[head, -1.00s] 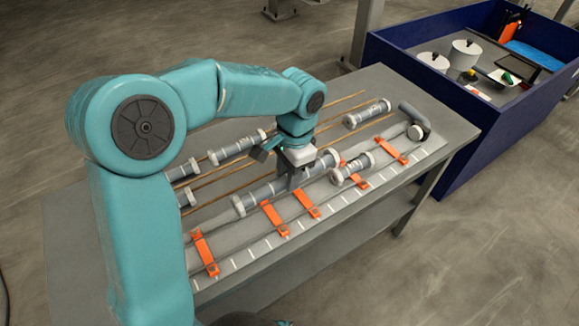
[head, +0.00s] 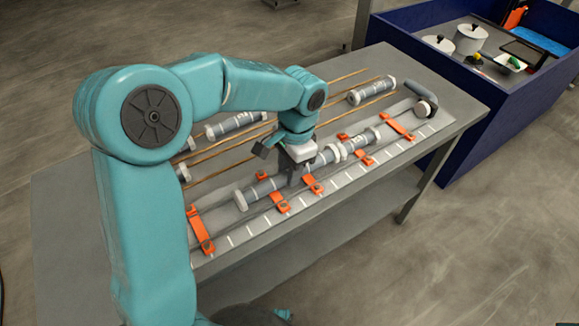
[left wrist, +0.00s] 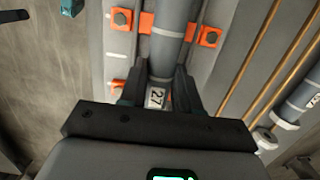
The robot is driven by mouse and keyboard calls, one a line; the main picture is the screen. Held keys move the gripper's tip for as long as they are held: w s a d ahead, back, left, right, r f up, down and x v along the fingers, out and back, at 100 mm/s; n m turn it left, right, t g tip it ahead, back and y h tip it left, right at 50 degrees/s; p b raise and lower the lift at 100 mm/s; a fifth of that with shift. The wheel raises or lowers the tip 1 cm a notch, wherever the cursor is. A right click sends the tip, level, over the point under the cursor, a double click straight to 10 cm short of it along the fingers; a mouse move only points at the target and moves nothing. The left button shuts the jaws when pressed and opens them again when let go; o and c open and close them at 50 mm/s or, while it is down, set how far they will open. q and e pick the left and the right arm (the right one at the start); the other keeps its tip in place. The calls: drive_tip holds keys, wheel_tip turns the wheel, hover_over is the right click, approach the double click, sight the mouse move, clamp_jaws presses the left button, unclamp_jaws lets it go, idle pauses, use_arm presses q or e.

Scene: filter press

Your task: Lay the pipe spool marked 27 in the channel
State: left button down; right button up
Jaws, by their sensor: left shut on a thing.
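The pipe spool marked 27 (head: 263,189) is a long grey tube with pale end flanges. Its label shows between my fingers in the left wrist view (left wrist: 157,97). My left gripper (head: 292,179) is shut on its middle from above; the jaws also show in the wrist view (left wrist: 159,86). The spool is over the channel (head: 222,221), lengthwise along it, with orange clip parts (left wrist: 121,18) on both sides. I cannot tell whether it touches the channel bottom. Another short spool (head: 359,140) is in line beyond its far end. My right gripper is not in view.
Orange clips (head: 201,231) line the channel, one crossing near its far end (head: 397,126). Other spools (head: 235,125) (head: 371,91) lie behind on thin brown rods (head: 345,78). A blue bin (head: 430,65) stands beyond the table.

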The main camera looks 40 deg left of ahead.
use_arm(q)
drive_tip(key=shift+f, duration=0.1)
drive_tip(key=c, duration=0.7)
unclamp_jaws()
drive_tip(key=shift+c, duration=0.2)
drive_tip(key=shift+w, duration=0.1)
wheel_tip(320, 180, up, 16)
drive_tip(key=w+p, duration=0.1)
drive_tip(key=p, duration=0.2)
drive_tip(key=shift+w+d, duration=0.35)
drive_tip(key=shift+s, duration=0.1)
